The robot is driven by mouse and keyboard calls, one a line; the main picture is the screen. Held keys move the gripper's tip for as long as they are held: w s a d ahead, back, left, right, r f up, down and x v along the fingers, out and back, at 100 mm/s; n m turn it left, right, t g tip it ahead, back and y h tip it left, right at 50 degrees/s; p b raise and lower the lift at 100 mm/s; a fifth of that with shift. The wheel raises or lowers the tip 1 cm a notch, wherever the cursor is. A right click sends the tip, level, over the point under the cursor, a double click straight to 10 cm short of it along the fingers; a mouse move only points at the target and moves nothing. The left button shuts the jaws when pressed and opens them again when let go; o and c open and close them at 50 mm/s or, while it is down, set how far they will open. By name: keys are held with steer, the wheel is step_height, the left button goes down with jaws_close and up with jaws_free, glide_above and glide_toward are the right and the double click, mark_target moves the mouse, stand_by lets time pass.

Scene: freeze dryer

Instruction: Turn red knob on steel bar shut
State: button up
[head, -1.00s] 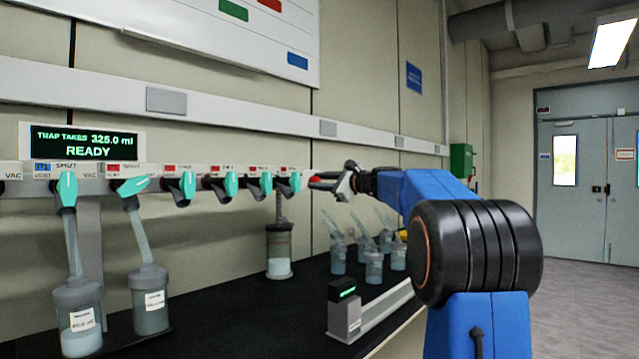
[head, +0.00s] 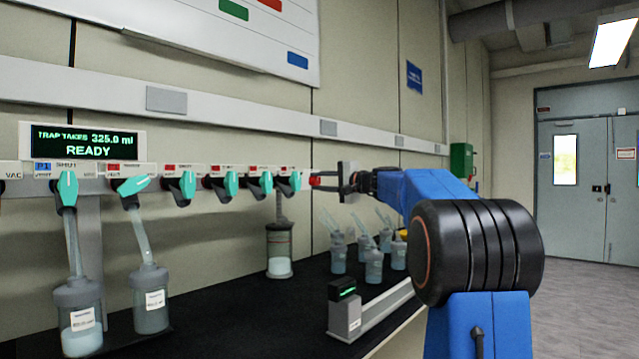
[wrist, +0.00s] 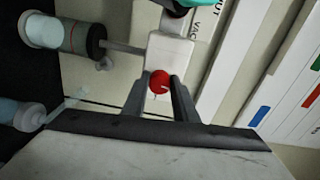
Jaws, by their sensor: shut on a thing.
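The red knob (wrist: 159,82) sits between my gripper's (wrist: 160,88) two dark fingers in the wrist view, on the end of the pale steel bar (wrist: 172,52). The fingers are shut on it. A small light mark shows on the knob's face. In the head view the knob (head: 314,181) shows as a red piece at the right end of the bar, and my gripper (head: 328,181) reaches it from the right. The fingers partly hide the knob's sides.
A row of teal-handled valves (head: 266,183) runs left along the bar. A flask (head: 279,250) hangs below the bar's right end. Several flasks (head: 374,266) stand on the black bench. A display (head: 82,141) reads READY.

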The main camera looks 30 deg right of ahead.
steer(key=shift+f+n, duration=0.15)
steer(key=shift+n, duration=0.45)
steer(key=o, duration=1.1)
steer(key=shift+c, duration=0.2)
steer(key=shift+s, duration=0.1)
steer(key=v, duration=1.7)
steer(key=shift+s+d, duration=0.1)
steer(key=shift+s, duration=0.05)
